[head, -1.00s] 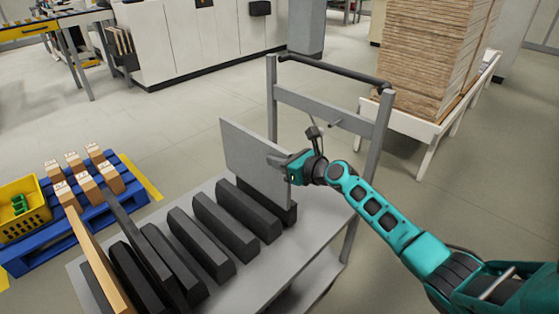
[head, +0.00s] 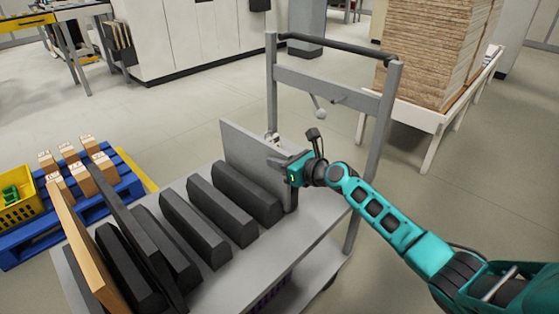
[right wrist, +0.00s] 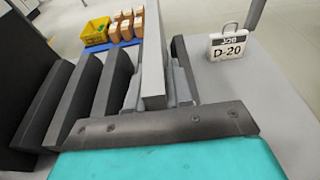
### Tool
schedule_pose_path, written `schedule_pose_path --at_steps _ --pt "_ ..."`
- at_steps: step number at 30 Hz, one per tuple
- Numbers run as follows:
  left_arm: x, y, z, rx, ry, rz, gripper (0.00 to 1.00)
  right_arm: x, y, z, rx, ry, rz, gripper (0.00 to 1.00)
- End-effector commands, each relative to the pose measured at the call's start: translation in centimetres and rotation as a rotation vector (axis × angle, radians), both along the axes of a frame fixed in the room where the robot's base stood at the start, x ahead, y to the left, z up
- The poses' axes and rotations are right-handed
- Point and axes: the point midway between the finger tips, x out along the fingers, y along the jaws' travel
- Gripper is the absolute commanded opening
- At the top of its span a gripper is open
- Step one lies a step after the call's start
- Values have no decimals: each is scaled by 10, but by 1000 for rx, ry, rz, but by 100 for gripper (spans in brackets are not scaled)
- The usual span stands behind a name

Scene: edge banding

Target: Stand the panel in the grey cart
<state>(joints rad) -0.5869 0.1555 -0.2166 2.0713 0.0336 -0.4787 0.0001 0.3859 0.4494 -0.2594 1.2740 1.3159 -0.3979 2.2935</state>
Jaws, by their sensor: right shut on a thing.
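The light grey panel (head: 252,150) stands upright at the far end of the grey cart (head: 262,262), among the dark divider blocks (head: 222,205). A divider hides its lower edge in the head view, so I cannot tell whether it touches the cart's deck. My right gripper (head: 281,163) is shut on the panel's near upright edge. The right wrist view shows the panel (right wrist: 153,50) between the fingers, with dividers (right wrist: 88,90) on the left. My left gripper is not in view.
A wood-edged panel (head: 85,250) and a dark panel (head: 137,240) stand in the cart's nearer slots. The cart's grey handle frame (head: 330,92) rises beyond the panel. A "D-20" job sign (right wrist: 230,43) stands on the right. A blue pallet (head: 130,182) lies left.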

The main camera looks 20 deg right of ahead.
Motion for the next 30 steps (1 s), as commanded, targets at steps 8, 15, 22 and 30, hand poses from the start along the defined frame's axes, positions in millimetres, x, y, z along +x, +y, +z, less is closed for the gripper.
schedule_pose_path --at_steps 8,15,22,30 --pt "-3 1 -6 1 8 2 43 1 0 -1 2 -7 -2 0" --pt "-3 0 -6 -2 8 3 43 1 0 -1 2 -7 -1 27" --pt "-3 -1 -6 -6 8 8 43 0 0 -3 1 -3 0 49" --pt "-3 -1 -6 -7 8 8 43 -2 0 -7 -1 6 2 50"
